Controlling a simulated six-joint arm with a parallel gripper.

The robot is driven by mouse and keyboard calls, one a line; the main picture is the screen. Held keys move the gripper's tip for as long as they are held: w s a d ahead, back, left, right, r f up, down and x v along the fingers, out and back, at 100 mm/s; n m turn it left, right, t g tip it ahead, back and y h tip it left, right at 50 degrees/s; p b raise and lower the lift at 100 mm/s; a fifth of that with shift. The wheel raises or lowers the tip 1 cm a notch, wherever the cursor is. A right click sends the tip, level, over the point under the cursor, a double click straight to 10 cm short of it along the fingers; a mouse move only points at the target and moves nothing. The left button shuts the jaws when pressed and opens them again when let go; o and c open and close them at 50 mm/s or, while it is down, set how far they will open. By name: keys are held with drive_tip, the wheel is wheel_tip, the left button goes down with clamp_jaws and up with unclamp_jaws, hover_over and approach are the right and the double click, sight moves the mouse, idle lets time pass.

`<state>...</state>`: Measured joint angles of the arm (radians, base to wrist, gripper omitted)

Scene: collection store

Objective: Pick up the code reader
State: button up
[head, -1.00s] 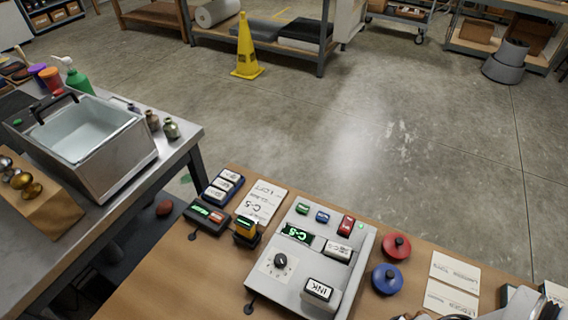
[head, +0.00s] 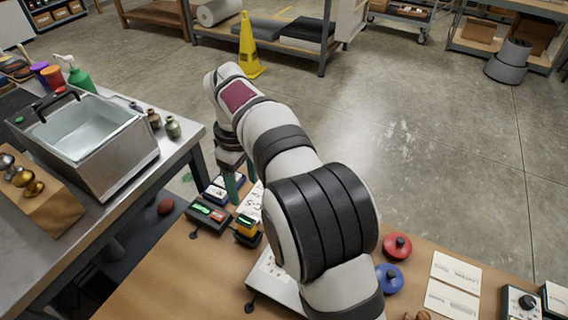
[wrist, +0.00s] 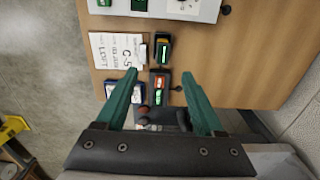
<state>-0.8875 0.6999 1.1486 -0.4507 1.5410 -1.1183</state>
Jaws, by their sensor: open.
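A small yellow and black device with a green display (head: 247,230) stands on the wooden table and looks like the code reader. In the wrist view it (wrist: 162,48) lies beyond my fingertips, next to a white card. My gripper (wrist: 159,76) is open and empty, its two teal fingers spread wide. In the head view my gripper (head: 238,183) points down above the table's far left end, mostly behind my arm. A dark box with green and red displays (head: 207,215) sits just left of the device; it shows between the fingers in the wrist view (wrist: 159,84).
A grey console (head: 270,287) is mostly hidden by my arm. Red (head: 397,246) and blue (head: 389,278) knobbed discs are right of it. A metal bench with a basin (head: 92,135) stands left.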

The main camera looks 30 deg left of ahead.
sight(245, 220)
drive_tip(key=f, duration=1.5)
drive_tip(key=shift+s+a+f, duration=0.3)
drive_tip(key=shift+a+f, duration=0.05)
drive_tip(key=shift+f, duration=0.05)
clamp_jaws()
